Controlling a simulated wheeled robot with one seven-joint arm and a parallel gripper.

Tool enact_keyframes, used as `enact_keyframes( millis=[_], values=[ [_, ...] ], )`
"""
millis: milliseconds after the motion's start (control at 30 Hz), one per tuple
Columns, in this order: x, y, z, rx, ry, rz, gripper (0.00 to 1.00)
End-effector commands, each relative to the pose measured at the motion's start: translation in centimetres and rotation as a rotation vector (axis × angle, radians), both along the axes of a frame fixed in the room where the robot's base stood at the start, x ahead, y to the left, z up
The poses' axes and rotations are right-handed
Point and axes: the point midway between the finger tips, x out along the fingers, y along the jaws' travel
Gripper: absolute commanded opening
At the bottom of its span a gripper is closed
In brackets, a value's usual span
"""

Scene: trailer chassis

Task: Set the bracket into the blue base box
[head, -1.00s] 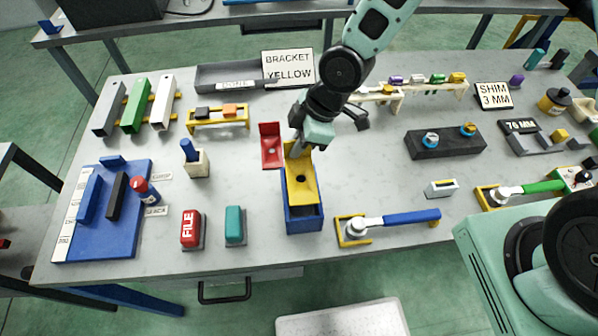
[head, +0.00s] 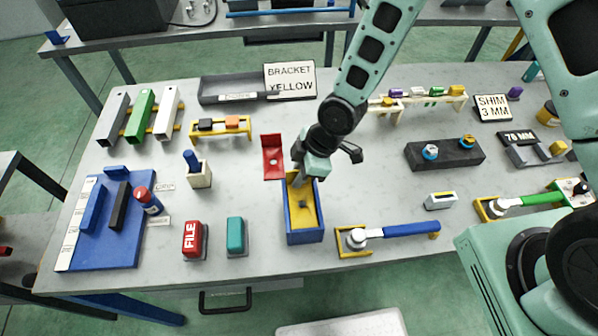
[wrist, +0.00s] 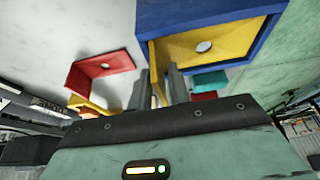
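The yellow bracket (head: 306,216) is L-shaped, with a round hole in its flat plate. The plate lies inside the blue base box (head: 305,238), with the blue walls around it. It also shows in the wrist view (wrist: 225,40), framed by the blue box (wrist: 190,14). My gripper (head: 299,174) is at the far end of the box, its fingers on either side of the bracket's upright flange. In the wrist view the fingers (wrist: 165,88) close on that yellow flange. How fully the plate rests on the box floor cannot be told.
A red bracket (head: 272,162) stands just left of the box's far end. A blue-handled tool (head: 405,229) lies on a yellow holder to the right.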

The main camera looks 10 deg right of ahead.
Motion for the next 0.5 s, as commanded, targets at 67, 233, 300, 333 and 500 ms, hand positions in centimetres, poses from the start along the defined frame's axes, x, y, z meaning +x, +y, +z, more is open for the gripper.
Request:
enact_keyframes(
  millis=[67,233,300,333,500],
  values=[
    [0.0,0.0,0.1,0.000,0.000,0.000,0.27],
    [0.0,0.0,0.1,0.000,0.000,0.000,0.27],
    [0.0,0.0,0.2,0.000,0.000,0.000,0.27],
    [0.0,0.0,0.2,0.000,0.000,0.000,0.27],
    [0.1,-0.5,1.6,0.003,-0.003,-0.004,0.27]
  ],
)
